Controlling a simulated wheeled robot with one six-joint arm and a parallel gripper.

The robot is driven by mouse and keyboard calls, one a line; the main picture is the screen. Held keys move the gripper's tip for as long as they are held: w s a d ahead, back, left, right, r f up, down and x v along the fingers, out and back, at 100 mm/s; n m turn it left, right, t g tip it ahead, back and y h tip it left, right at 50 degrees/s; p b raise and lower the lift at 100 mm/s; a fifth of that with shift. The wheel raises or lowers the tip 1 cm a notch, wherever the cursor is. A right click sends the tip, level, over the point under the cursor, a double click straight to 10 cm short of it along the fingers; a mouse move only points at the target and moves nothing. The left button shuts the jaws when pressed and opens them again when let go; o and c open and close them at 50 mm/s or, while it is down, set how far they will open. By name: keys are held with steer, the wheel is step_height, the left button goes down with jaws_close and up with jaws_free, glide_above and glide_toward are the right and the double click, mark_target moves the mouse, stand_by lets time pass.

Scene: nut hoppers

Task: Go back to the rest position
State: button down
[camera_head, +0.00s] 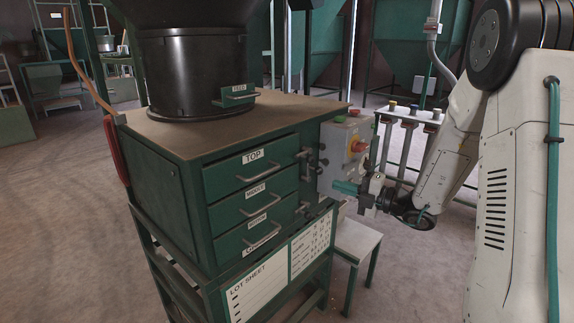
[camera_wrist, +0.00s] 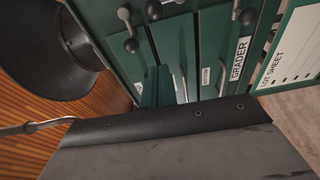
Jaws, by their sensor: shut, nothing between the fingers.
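My gripper (camera_head: 345,187) shows in the head view to the right of the green drawer cabinet (camera_head: 168,185), in front of a grey control box. Its green fingers are together with nothing between them. In the wrist view the fingers (camera_wrist: 157,84) point toward the cabinet's front. The cabinet's top drawer (camera_head: 250,166), middle drawer (camera_head: 256,198) and bottom drawer (camera_head: 258,232) look shut. My gripper appears apart from their handles. I cannot tell the exact gap between my fingers and the cabinet.
A black hopper (camera_head: 195,70) with a FEED slide (camera_head: 234,97) stands on the cabinet. Metal levers with round knobs (camera_head: 306,154) stick out at the cabinet's right edge. A control box (camera_head: 338,150) and small table (camera_head: 357,240) stand close by. Open floor (camera_head: 60,220) lies left.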

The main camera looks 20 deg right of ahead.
steer(key=s+a+n+g+h, duration=0.1)
steer(key=s+a+n+g, duration=0.5)
steer(key=s+n, duration=0.6)
steer(key=s+a+n+g, duration=0.5)
steer(key=s+n+g, duration=0.3)
steer(key=n, duration=0.8)
steer(key=s+d+r+n+t+h, duration=0.1)
steer(key=s+r+n+h, duration=0.3)
steer(key=s+n, duration=0.3)
steer(key=s+d+r+n+t+h, duration=0.1)
steer(key=s+d+r+n+h, duration=0.1)
steer(key=s+r+n+h, duration=0.2)
steer(key=s+n+h, duration=0.3)
steer(key=s+n, duration=0.1)
steer(key=n, duration=0.3)
